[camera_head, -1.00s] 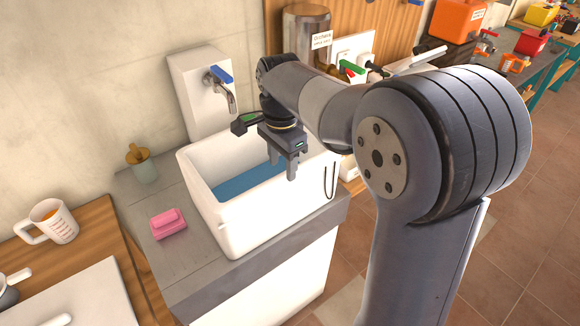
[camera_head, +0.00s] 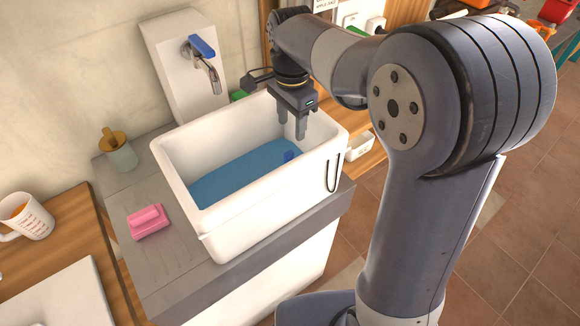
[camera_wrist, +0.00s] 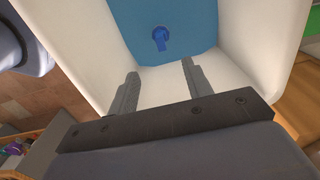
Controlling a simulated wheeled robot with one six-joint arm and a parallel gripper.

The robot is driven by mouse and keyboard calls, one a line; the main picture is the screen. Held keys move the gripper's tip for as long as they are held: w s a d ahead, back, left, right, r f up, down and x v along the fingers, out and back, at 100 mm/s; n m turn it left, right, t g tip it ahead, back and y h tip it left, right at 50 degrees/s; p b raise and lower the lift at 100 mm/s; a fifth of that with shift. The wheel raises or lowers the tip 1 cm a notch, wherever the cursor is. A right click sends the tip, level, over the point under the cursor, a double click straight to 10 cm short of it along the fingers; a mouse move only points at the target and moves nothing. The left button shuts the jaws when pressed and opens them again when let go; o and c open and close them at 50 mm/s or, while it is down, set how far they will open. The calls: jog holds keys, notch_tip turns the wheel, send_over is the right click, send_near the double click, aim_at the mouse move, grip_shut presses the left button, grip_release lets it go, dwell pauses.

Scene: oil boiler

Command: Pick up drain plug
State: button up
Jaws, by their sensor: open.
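The drain plug (camera_head: 289,155) is a small blue piece in the blue water (camera_head: 235,172) at the bottom of the white sink (camera_head: 226,222). In the wrist view the plug (camera_wrist: 160,38) shows as a darker blue disc with an upright tab, ahead of the fingertips. My gripper (camera_head: 291,134) points down over the right part of the sink, above the plug. In the wrist view its two fingers (camera_wrist: 159,68) are apart with nothing between them.
The sink's walls surround the space below my gripper. A blue-handled tap (camera_head: 205,62) stands at the back. A pink sponge (camera_head: 148,221) and a pot with a brush (camera_head: 121,155) are on the counter left of the sink. A dark chain loop (camera_head: 333,172) hangs on the sink's front.

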aim_at(289, 153)
notch_tip(289, 153, down, 2)
jog(key=shift+w+f+b, duration=0.1)
jog(key=shift+f+b, duration=0.05)
jog(key=shift+b, duration=0.5)
notch_tip(289, 153, down, 5)
jog(key=shift+f, duration=0.1)
jog(key=shift+a+f+p, duration=0.15)
jog(key=shift+f+p, duration=0.1)
jog(key=shift+f, duration=1.1)
jog(key=shift+a+f+p, duration=0.15)
jog(key=shift+f+p, duration=0.05)
jog(key=shift+f, duration=1.15)
jog(key=shift+c, duration=0.3)
grip_shut()
